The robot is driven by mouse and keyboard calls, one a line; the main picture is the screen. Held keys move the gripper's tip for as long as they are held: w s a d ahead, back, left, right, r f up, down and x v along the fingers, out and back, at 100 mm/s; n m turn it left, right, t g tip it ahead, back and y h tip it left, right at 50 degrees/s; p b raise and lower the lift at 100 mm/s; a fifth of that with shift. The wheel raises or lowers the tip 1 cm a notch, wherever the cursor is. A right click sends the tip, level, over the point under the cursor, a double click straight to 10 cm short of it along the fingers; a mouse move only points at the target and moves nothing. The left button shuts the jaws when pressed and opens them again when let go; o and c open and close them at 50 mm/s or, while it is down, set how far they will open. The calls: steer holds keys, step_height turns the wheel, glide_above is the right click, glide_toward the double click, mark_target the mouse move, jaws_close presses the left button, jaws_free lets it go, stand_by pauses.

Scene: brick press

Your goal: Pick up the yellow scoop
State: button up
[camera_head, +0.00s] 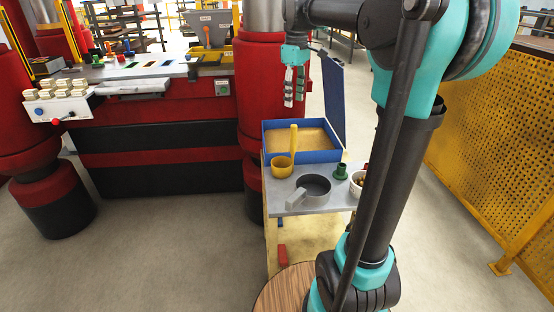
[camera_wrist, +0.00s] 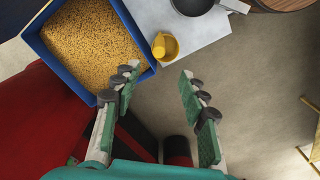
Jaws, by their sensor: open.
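The yellow scoop (camera_head: 281,168) stands on the grey tabletop at the front left corner of the blue-rimmed box, its handle pointing up. In the wrist view the scoop (camera_wrist: 167,47) is seen from above, just beyond the fingertips and right beside the box. My gripper (camera_head: 294,99) is open and empty, above the box and apart from the scoop. In the wrist view my gripper (camera_wrist: 158,74) has its two fingers spread wide, with nothing between them.
A grey pan (camera_head: 309,191), a green object (camera_head: 341,171) and a white bowl (camera_head: 356,184) share the table. The red press (camera_head: 170,130) stands left; a yellow perforated fence (camera_head: 490,150) stands right.

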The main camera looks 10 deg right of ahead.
mark_target(292, 125)
steer(key=f, duration=1.1)
steer(key=shift+w+a, duration=0.2)
steer(key=shift+w, duration=0.05)
steer(key=shift+d+f, duration=0.15)
steer(key=shift+f, duration=1.25)
steer(key=shift+d+f, duration=0.1)
steer(key=shift+f, duration=1.3)
steer(key=shift+c, duration=0.6)
jaws_close()
